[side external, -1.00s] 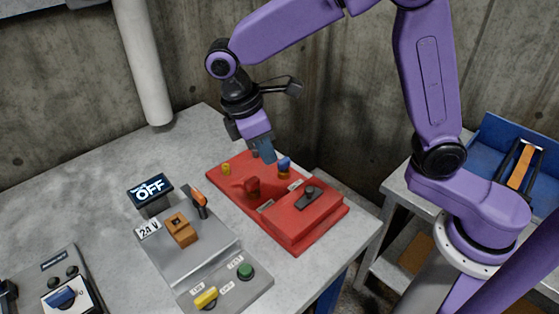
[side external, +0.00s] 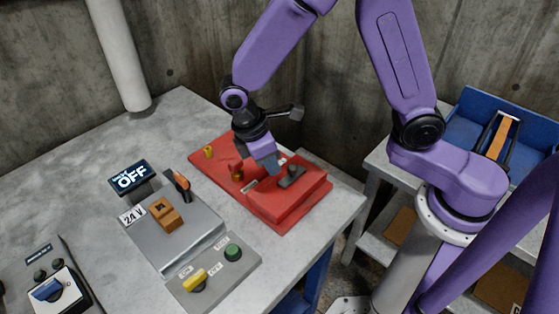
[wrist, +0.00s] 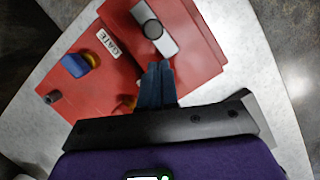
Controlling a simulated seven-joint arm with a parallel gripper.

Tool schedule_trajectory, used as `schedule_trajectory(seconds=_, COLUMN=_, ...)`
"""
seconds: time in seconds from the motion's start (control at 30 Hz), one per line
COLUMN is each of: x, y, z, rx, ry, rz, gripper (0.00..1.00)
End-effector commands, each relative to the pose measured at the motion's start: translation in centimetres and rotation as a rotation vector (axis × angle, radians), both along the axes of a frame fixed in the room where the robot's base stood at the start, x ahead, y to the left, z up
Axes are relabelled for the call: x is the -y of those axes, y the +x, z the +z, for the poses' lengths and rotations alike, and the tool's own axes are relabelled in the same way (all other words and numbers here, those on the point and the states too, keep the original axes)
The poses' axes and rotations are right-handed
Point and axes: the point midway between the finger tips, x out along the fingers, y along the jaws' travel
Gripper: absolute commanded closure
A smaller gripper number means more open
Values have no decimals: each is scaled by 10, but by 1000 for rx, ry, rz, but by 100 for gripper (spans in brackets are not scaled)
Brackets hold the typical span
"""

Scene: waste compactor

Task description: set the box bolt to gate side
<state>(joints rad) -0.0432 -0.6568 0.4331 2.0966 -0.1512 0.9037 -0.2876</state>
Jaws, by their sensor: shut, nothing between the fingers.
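The box bolt is a dark grey bar (side external: 291,177) with a black knob on the raised part of the red box (side external: 285,205). In the wrist view the bolt (wrist: 165,43) looks lighter grey, its black knob near its middle, and a white GATE label (wrist: 109,43) lies to its left. My gripper (side external: 271,164) is shut and empty, pointing down above the red box, just left of the bolt. In the wrist view the closed fingertips (wrist: 157,72) are just below the bolt's near end. I cannot tell whether they touch the box.
A grey panel (side external: 185,235) with an OFF display (side external: 131,176) stands left of the box.

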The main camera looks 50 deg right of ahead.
Motion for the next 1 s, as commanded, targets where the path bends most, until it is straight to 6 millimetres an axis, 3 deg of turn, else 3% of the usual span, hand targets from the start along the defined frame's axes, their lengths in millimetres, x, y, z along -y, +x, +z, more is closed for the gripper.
schedule_trajectory(seconds=0.2, x=15, y=-8, z=-3, rx=0, ry=0, rz=2, gripper=100)
schedule_trajectory(seconds=0.63, x=19, y=-10, z=-3, rx=0, ry=0, rz=1, gripper=100)
schedule_trajectory(seconds=0.83, x=36, y=-13, z=-4, rx=-1, ry=-1, rz=-2, gripper=100)
schedule_trajectory(seconds=1.0, x=38, y=-14, z=-5, rx=-6, ry=-6, rz=-1, gripper=100)
